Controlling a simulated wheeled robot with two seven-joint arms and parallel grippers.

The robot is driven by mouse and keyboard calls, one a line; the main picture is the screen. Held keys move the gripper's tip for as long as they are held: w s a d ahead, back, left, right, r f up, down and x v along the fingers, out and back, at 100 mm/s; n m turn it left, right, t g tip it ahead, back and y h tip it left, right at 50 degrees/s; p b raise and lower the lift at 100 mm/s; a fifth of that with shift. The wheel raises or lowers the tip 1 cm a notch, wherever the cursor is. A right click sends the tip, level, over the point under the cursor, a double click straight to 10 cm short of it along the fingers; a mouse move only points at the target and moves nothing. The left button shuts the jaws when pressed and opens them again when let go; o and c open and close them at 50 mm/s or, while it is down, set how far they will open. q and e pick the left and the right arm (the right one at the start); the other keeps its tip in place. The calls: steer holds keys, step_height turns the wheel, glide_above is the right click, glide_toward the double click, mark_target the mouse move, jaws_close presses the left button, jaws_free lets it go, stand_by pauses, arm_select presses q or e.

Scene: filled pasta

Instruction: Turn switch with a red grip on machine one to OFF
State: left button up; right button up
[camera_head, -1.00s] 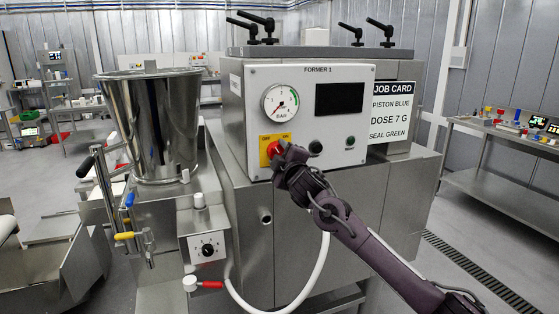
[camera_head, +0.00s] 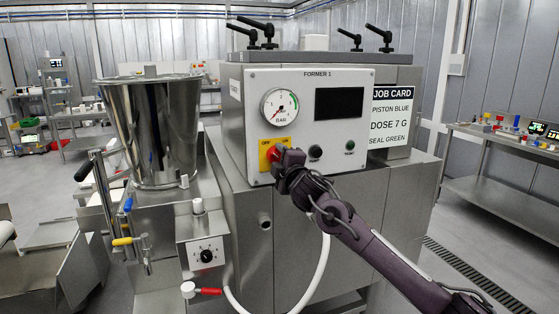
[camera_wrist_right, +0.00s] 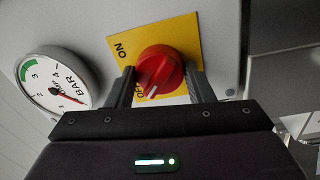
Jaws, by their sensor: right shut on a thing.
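The red grip of the switch (camera_wrist_right: 160,70) sits on a yellow plate (camera_wrist_right: 118,44) on the machine panel. The switch also shows in the head view as a sliver of red (camera_head: 273,154), mostly hidden by my gripper. My right gripper (camera_head: 284,157) is shut on the red grip, with one finger on each side of it in the right wrist view (camera_wrist_right: 163,77). The grip's white mark points down, close to the partly hidden OFF label. The ON label is at the plate's upper left there. My left gripper is not in view.
A pressure gauge (camera_head: 279,106), a dark screen (camera_head: 339,101) and two buttons are on the same panel, marked FORMER 1. A steel hopper (camera_head: 158,130) stands at left above a dial box (camera_head: 205,253). A job card (camera_head: 391,112) is at right.

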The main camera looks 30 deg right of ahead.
steer(key=o, duration=1)
steer(key=shift+c, duration=0.2)
steer(key=shift+f, duration=0.1)
steer(key=b+v, duration=0.2)
steer(key=v, duration=0.5)
steer(key=shift+s+b, duration=0.35)
steer(key=shift+b, duration=0.05)
steer(key=shift+a, duration=0.1)
